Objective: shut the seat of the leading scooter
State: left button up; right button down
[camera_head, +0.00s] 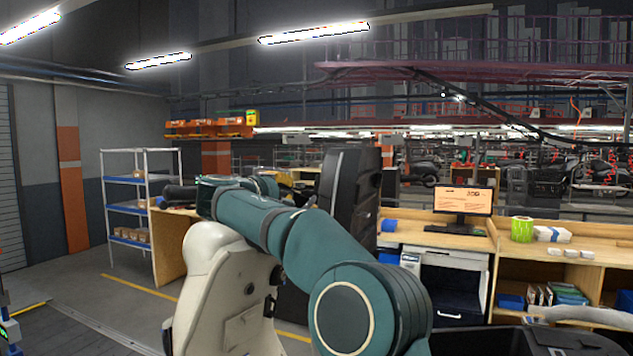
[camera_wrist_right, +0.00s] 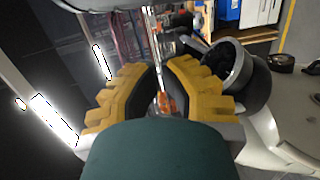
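The scooter (camera_head: 220,285) has a cream body and stands in front of me, left of centre in the head view. Its dark seat (camera_head: 352,185) stands raised, nearly upright, behind my teal right arm. My right arm crosses in front of the scooter and hides much of it. In the wrist view my right gripper (camera_wrist_right: 161,88) shows two yellow ribbed fingers with dark pads, apart, with nothing seen between them. In the head view its fingers are not clearly visible. A pale curved body part (camera_wrist_right: 280,150) of the scooter shows at the right of the wrist view. My left gripper is out of view.
A blue-shelved rack (camera_head: 127,208) stands at the left. A strip of floor (camera_head: 125,292) is clear in front of the rack.

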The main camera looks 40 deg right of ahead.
jog(key=w+d+r+m+h+p, duration=0.1)
jog(key=d+r+p, duration=0.1)
jog(key=d, duration=0.8)
jog(key=shift+d+r+g+p, duration=0.2)
jog(key=shift+r+g+p, duration=0.15)
jog(key=shift+r+g, duration=0.1)
jog(key=shift+w, duration=0.1)
